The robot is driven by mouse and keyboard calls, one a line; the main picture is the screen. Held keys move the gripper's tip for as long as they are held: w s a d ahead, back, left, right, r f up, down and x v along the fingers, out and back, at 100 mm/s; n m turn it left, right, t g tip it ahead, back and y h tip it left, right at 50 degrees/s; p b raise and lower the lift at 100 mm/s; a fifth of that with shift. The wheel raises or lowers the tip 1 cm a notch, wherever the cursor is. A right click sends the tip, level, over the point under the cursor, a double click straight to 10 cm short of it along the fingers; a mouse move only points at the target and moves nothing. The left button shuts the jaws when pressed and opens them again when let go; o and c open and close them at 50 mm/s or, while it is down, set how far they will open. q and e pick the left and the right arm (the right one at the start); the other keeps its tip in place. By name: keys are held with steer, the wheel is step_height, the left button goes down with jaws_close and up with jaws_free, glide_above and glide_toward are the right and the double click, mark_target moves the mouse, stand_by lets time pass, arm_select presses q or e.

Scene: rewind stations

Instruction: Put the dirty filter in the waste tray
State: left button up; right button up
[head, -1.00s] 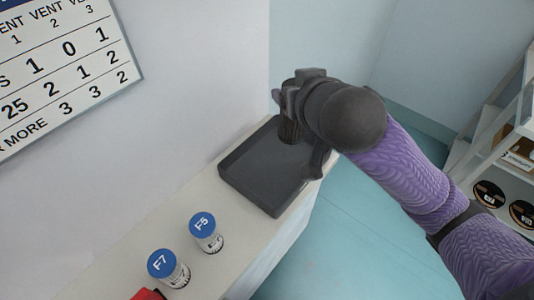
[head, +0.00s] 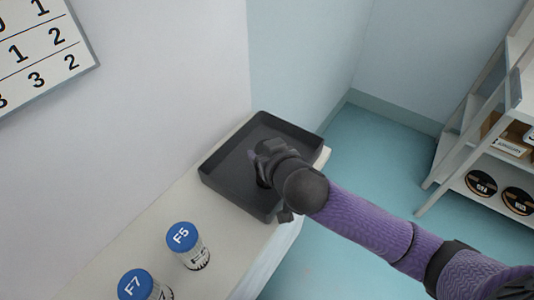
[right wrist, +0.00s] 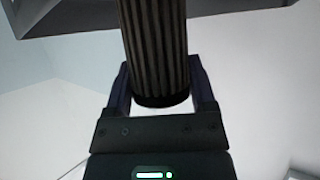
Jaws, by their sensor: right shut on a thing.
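The dirty filter is a dark grey-brown pleated cylinder (right wrist: 155,50), seen in the right wrist view between the fingers. My right gripper (head: 259,168) is shut on it; the two fingers also show in the right wrist view (right wrist: 158,88). In the head view the gripper is over the black square waste tray (head: 228,184), and hides the filter nearly entirely. A dark grey edge, probably the tray (right wrist: 70,18), shows at the top of the wrist view. I cannot tell whether the filter touches the tray floor. My left gripper is not in view.
The tray sits at the far end of a narrow pale counter (head: 190,205) along the wall. Two blue-capped canisters, F5 (head: 188,246) and F7 (head: 141,285), stand nearer on it. A white shelf unit (head: 450,170) is at the right, across open floor.

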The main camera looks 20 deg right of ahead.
steer(key=o, duration=0.9)
steer(key=shift+f, duration=0.1)
steer(key=o, duration=0.4)
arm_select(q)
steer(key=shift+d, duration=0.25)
arm_select(e)
steer(key=shift+r, duration=0.3)
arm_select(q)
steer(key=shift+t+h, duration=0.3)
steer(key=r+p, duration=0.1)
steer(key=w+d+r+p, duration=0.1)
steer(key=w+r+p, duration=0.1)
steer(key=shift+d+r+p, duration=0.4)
arm_select(e)
steer(key=v, duration=1.1)
steer(key=shift+s, duration=0.45)
steer(key=shift+d+r, duration=0.1)
